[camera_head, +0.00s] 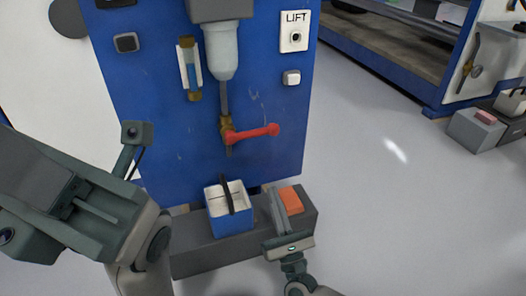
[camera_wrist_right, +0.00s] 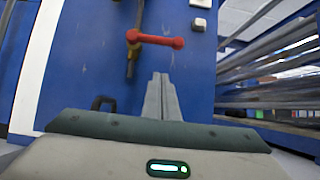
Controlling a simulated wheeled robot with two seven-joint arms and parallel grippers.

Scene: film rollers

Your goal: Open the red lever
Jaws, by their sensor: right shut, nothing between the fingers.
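The red lever (camera_head: 255,133) sits on a brass valve (camera_head: 228,134) on the blue panel. Its handle points right, close to horizontal, and ends in a round knob. It also shows in the right wrist view (camera_wrist_right: 158,40), above the fingertips. My right gripper (camera_head: 278,192) is shut and empty. It is below the lever with its fingers pointing up, apart from the handle. The fingers also show in the right wrist view (camera_wrist_right: 160,76). My left arm fills the left of the head view; the state of its gripper is unclear.
A blue-and-white bin (camera_head: 231,222) and an orange block (camera_head: 291,199) are on a grey ledge (camera_head: 200,258) below the panel. A vertical pipe and a grey filter bowl (camera_head: 221,50) are above the valve.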

